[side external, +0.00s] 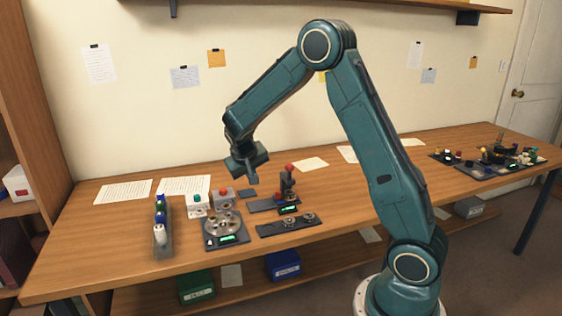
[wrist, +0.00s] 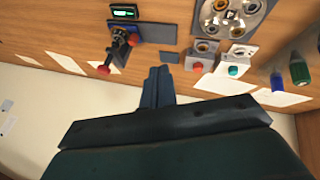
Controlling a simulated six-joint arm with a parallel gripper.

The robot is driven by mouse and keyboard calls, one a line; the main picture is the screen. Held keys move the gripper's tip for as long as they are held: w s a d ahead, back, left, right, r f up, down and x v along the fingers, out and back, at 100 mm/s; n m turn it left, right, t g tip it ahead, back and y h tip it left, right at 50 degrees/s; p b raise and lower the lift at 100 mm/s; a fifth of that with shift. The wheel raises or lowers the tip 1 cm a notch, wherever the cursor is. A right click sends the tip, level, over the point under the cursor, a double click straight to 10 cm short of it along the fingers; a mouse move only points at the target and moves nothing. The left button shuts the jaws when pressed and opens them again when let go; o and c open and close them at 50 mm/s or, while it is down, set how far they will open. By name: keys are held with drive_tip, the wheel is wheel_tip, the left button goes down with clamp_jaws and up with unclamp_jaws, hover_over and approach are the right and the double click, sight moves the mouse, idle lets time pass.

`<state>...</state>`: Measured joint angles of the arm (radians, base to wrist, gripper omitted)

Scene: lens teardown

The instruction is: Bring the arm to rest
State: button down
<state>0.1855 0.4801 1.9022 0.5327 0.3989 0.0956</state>
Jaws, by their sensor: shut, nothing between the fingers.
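My gripper (side external: 254,180) hangs in the air above the back part of the wooden bench, in the side external view. Its fingers are together and empty. In the wrist view the closed fingers of my gripper (wrist: 158,75) point toward the bench and touch nothing. My arm is raised and bent, with its elbow high above the bench.
Below stand a round plate fixture (side external: 222,230), a post device with a red knob (side external: 289,181), button boxes (side external: 222,196), a dark strip with rings (side external: 288,224) and a bottle rack (side external: 162,240). Another cluster of parts (side external: 500,155) is far right. Bare wood (side external: 345,195) lies between.

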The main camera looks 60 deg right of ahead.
drive_tip(key=s+a+r+n+t+y, duration=0.1)
drive_tip(key=s+a+r+y, duration=0.1)
drive_tip(key=s+a+r, duration=0.45)
drive_tip(key=s+a+r+n+t+y, duration=0.1)
drive_tip(key=s+a+r+n+y, duration=0.1)
drive_tip(key=s+a+r, duration=0.2)
drive_tip(key=s+a+r+n+t+y, duration=0.1)
drive_tip(key=s+a+r+n+y, duration=0.1)
drive_tip(key=s+a, duration=0.8)
drive_tip(key=s+r+n, duration=0.1)
drive_tip(key=s, duration=0.5)
drive_tip(key=shift+s+a+r+n, duration=0.25)
drive_tip(key=shift+a+r+n, duration=0.05)
drive_tip(key=shift+r, duration=0.05)
